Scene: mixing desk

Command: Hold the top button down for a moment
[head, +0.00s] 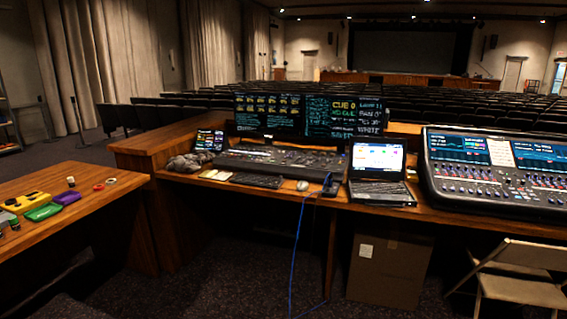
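My gripper does not show in the head view. On the wooden table at the left lies a yellow box-like thing (27,202) with dark spots on its top; it is too small to tell whether these are buttons. Which button is the top one cannot be told. The mixing console (500,176) at the right has lit screens and many small controls. A darker control desk (280,161) in the middle also has small controls.
The left table (110,199) also bears a green tray (43,212), a purple thing (67,198), a red ring (98,187) and small bottles. A laptop (379,173) stands mid-desk. A folding chair (518,285), a cardboard box (390,268) and a blue cable (298,240) are below.

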